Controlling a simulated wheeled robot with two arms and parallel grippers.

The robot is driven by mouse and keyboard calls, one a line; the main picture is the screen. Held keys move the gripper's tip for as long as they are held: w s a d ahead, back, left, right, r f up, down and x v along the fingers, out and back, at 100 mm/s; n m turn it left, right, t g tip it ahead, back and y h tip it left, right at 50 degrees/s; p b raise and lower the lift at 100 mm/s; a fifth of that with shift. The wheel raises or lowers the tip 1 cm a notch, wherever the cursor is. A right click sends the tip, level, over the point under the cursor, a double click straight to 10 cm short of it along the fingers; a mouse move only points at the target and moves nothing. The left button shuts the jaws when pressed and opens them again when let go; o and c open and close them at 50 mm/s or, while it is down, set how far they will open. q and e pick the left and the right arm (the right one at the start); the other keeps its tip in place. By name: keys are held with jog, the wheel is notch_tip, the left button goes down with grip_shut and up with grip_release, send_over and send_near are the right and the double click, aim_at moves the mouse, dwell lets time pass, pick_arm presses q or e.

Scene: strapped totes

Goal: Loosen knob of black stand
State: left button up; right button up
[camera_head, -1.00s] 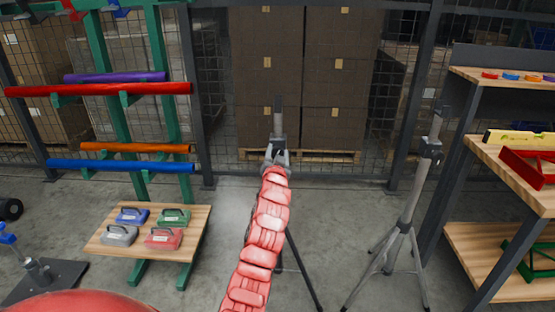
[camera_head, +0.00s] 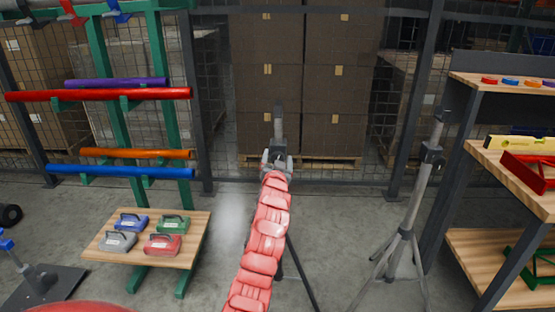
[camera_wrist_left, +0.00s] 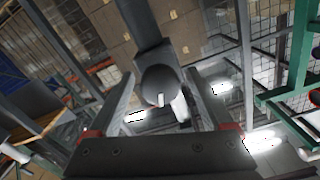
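The black stand (camera_head: 298,273) stands in front of my left arm's far end, with a dark leg showing beside the arm and its post (camera_head: 279,124) rising above the gripper. My left gripper (camera_head: 276,161) is at the post's collar. In the left wrist view, a dark round knob (camera_wrist_left: 158,84) with a pale mark lies between the two fingers of the left gripper (camera_wrist_left: 160,84). The fingers are apart, one on each side of the knob, with a gap showing at each side. My right gripper is not in view.
A grey tripod stand (camera_head: 413,205) is to the right, near a wooden workbench (camera_head: 535,195). A rack (camera_head: 118,110) with coloured tubes and a low table (camera_head: 95,248) with several cases are at left. A mesh fence and stacked boxes (camera_head: 335,105) are behind.

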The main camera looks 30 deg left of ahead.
pick_arm(q)
jog(key=shift+s, duration=0.1)
jog(key=p+v, duration=0.1)
jog(key=v, duration=1.6)
jog(key=shift+d+p, duration=0.2)
jog(key=shift+p, duration=0.1)
